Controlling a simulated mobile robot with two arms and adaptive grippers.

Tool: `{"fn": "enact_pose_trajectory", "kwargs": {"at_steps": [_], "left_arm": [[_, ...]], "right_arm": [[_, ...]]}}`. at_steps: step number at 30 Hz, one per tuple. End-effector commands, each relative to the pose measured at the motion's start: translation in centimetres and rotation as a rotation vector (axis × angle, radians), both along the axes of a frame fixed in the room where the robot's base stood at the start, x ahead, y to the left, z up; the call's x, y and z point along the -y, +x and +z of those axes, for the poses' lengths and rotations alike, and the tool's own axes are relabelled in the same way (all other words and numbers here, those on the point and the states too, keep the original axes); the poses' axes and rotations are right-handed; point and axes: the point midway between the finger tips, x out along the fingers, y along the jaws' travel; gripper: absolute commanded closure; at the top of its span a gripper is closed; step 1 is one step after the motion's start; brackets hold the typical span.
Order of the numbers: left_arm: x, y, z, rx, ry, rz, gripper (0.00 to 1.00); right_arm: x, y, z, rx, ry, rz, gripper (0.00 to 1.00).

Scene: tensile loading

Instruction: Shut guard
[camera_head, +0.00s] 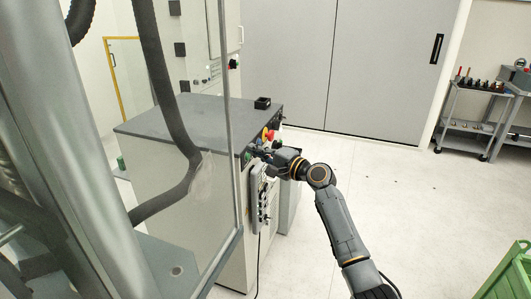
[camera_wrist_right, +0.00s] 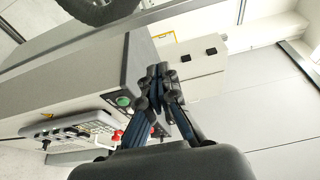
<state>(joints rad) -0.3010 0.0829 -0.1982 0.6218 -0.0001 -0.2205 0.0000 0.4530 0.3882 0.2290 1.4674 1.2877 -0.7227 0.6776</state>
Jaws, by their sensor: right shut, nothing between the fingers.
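The guard (camera_head: 236,190) is a clear panel with a thin metal edge, at the left of the head view, in front of the testing machine's thick metal column (camera_head: 70,150). I cannot tell how far open it stands. My right gripper (camera_head: 262,156) is right of the guard's edge, at the front of a grey cabinet (camera_head: 185,125), close to its buttons. In the wrist view the right gripper (camera_wrist_right: 156,84) is shut and empty, its fingertips together beside a green button (camera_wrist_right: 123,100). Whether it touches anything is unclear. My left gripper is out of view.
A red knob (camera_head: 267,134) sits on the cabinet front. A handheld control panel (camera_head: 262,200) with a hanging cable is mounted below the gripper. A green crate (camera_head: 508,272) stands at lower right and a tool trolley (camera_head: 470,115) at the back right. The floor between is clear.

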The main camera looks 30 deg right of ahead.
Motion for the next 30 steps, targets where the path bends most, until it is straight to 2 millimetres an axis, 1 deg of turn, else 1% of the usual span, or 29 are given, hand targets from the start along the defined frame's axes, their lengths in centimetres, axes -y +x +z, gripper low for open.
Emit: {"fn": "enact_pose_trajectory", "kwargs": {"at_steps": [1,6,9,15,20,30], "left_arm": [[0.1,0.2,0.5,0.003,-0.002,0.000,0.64],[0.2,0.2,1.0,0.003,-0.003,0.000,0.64],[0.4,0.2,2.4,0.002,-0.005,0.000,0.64],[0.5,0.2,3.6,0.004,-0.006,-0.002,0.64],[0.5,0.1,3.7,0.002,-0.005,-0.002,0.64],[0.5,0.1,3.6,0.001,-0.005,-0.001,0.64]], "right_arm": [[-0.4,1.0,0.3,0.000,0.004,0.000,1.00],[-1.3,3.6,0.2,-0.001,0.002,0.001,1.00],[-2.5,2.5,0.3,-0.003,-0.001,0.001,1.00],[-4.0,1.3,0.1,-0.002,-0.001,0.000,1.00],[-4.3,0.9,-0.1,-0.002,-0.002,-0.001,1.00],[-4.3,0.9,-0.1,-0.001,-0.001,-0.001,1.00]]}}
